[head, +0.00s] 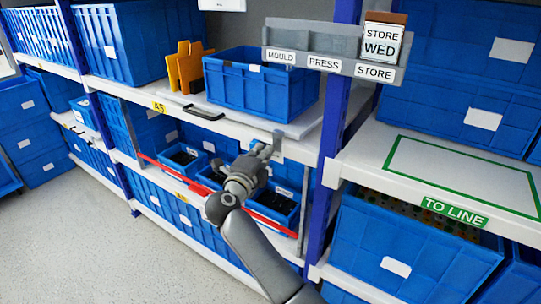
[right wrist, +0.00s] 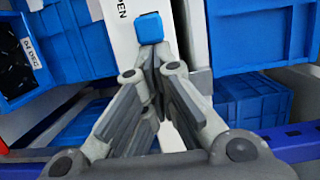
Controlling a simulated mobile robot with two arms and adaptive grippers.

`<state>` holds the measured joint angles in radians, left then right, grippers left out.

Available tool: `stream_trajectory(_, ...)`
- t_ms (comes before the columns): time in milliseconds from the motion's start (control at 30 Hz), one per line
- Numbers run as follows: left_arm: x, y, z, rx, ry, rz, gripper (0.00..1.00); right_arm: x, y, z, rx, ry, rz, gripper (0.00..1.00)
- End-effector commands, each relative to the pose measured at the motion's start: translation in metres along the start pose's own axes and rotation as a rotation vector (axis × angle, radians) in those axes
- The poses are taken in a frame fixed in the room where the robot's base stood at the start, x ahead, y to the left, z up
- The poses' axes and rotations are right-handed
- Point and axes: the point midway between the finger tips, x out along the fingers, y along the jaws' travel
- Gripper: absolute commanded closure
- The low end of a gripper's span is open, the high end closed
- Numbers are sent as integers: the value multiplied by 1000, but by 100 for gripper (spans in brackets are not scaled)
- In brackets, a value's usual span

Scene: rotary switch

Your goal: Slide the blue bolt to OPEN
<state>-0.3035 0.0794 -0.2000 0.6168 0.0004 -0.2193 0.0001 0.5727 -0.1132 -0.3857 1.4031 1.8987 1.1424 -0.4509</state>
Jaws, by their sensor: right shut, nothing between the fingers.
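The blue bolt (right wrist: 149,27) shows in the right wrist view as a small blue block on a white upright plate (right wrist: 122,28). Dark lettering ending in "PEN" is on the plate, left of the bolt and partly cut off. My right gripper (right wrist: 152,62) is shut and empty, its fingertips just below the bolt in the picture; I cannot tell whether they touch it. My left gripper is not in view.
A grey bracket (head: 278,139) hangs at the shelf edge by my right gripper. A red bar (head: 272,223) crosses the bay of small blue bins (head: 184,158) behind my arm. A blue post (head: 332,130) stands to the right. The floor at left is clear.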

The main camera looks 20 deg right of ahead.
Motion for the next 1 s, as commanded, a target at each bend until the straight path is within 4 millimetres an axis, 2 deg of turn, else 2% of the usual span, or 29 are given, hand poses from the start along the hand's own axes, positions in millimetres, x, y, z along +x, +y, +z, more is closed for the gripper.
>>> stream_trajectory(300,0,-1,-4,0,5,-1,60,-2,-61,1,13,-9,-10,100)
stream_trajectory(500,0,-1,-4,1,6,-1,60,-1,-90,-1,11,-6,-7,100)
stream_trajectory(667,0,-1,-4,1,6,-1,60,-1,-100,-2,8,-4,-6,100)
stream_trajectory(1000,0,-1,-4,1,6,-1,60,-1,-100,-2,7,-3,-5,100)
